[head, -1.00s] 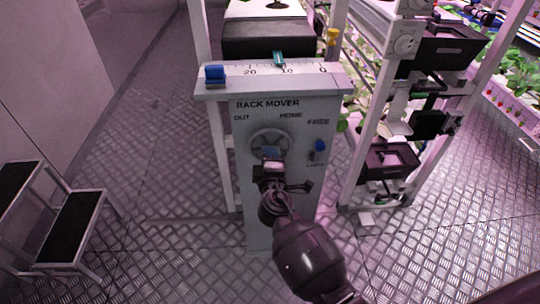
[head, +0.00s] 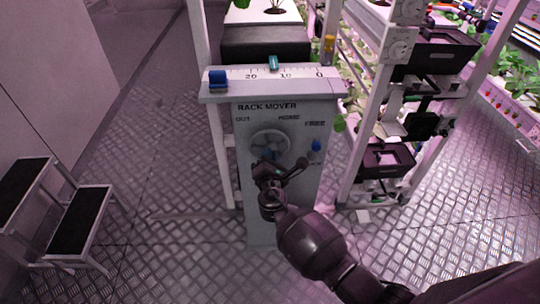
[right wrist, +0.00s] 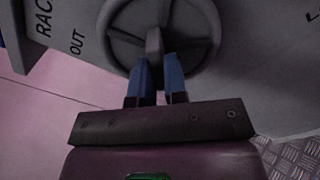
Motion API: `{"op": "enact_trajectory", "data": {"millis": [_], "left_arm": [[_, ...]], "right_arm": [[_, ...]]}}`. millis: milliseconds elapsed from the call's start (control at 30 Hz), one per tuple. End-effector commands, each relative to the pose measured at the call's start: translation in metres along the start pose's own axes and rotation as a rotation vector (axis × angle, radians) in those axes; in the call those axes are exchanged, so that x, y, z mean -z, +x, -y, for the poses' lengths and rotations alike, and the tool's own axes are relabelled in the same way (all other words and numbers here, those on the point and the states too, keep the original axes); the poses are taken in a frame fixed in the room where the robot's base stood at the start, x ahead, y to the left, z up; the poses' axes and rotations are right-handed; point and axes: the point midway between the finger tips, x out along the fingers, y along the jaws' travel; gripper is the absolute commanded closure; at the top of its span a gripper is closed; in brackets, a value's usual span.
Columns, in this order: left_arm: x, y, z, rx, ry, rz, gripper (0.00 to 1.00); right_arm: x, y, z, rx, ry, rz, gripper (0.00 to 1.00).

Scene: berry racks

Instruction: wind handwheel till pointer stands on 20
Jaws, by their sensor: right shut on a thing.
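The grey handwheel (head: 271,143) is on the front of the rack mover post (head: 262,205). My right gripper (head: 268,160) is at the wheel's lower part. In the right wrist view its two blue fingers (right wrist: 156,78) are shut on the grey handle (right wrist: 154,42) of the wheel. The teal pointer (head: 273,63) stands on the white scale (head: 300,72) between 20 and 10, nearer to 10. My left gripper is in neither view.
A blue block (head: 218,78) sits at the left end of the scale shelf. The chequered floor between is clear.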

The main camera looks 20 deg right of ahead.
Motion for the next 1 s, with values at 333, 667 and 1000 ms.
{"op": "enact_trajectory", "data": {"millis": [333,667,1000], "left_arm": [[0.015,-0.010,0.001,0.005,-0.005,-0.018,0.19],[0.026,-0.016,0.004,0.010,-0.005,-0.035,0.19],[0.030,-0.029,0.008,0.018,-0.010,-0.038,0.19]], "right_arm": [[-0.006,0.002,-0.002,-0.003,-0.329,0.006,1.00],[-0.006,0.002,-0.001,-0.001,-0.642,0.007,1.00],[-0.007,0.002,0.000,-0.001,-0.965,0.006,1.00]]}}
